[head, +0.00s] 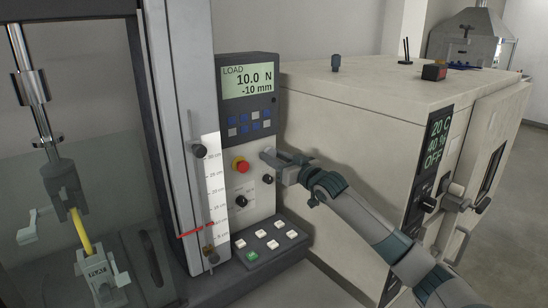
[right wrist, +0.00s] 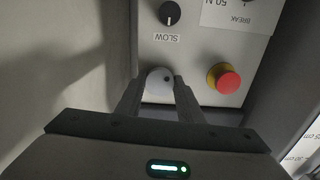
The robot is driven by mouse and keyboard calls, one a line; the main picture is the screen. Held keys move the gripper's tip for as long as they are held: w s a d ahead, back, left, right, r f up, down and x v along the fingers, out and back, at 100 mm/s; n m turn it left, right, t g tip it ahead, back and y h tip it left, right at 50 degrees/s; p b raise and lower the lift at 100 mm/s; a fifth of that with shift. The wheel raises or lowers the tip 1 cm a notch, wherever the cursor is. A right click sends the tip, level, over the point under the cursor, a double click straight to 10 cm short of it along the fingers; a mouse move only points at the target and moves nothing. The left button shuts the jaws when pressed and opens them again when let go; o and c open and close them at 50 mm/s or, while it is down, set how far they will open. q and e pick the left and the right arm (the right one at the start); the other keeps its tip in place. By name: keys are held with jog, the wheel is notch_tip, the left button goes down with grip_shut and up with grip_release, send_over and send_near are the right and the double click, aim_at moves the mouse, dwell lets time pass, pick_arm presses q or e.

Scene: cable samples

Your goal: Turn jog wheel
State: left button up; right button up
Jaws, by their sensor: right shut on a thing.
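The jog wheel (right wrist: 158,80) is a pale grey round disc with a small dark dimple, on the light control panel of the test machine (head: 262,205). My right gripper (right wrist: 158,92) is shut on the wheel, one finger on each side of its rim. In the head view my right gripper (head: 269,155) reaches the panel from the right and mostly hides the wheel. The display (head: 248,82) above reads LOAD 10.0 N and -10 mm. My left gripper is not in view.
A red emergency button (head: 240,165) on a yellow collar sits close beside the wheel. A black SLOW knob (right wrist: 169,13) is close too. A yellow cable (head: 82,232) is in the machine's clamps at left. A large beige chamber (head: 345,125) stands right of the panel.

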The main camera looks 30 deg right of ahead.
jog(key=n, duration=0.2)
jog(key=shift+r+n, duration=0.1)
jog(key=shift+n, duration=0.2)
jog(key=shift+n+p, duration=0.35)
jog(key=shift+n, duration=0.45)
jog(key=n+p, duration=0.1)
jog(key=n, duration=0.3)
jog(key=shift+n, duration=0.4)
jog(key=n, duration=0.2)
jog(key=shift+n+p, duration=0.3)
jog(key=n+p, duration=0.1)
jog(key=n, duration=0.4)
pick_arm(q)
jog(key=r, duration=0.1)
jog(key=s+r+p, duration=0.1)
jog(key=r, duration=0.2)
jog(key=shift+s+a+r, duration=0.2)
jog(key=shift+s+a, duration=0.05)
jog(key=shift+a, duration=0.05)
pick_arm(e)
jog(key=n, duration=0.4)
jog(key=shift+n, duration=0.4)
jog(key=o, duration=1.1)
jog(key=shift+c, duration=0.2)
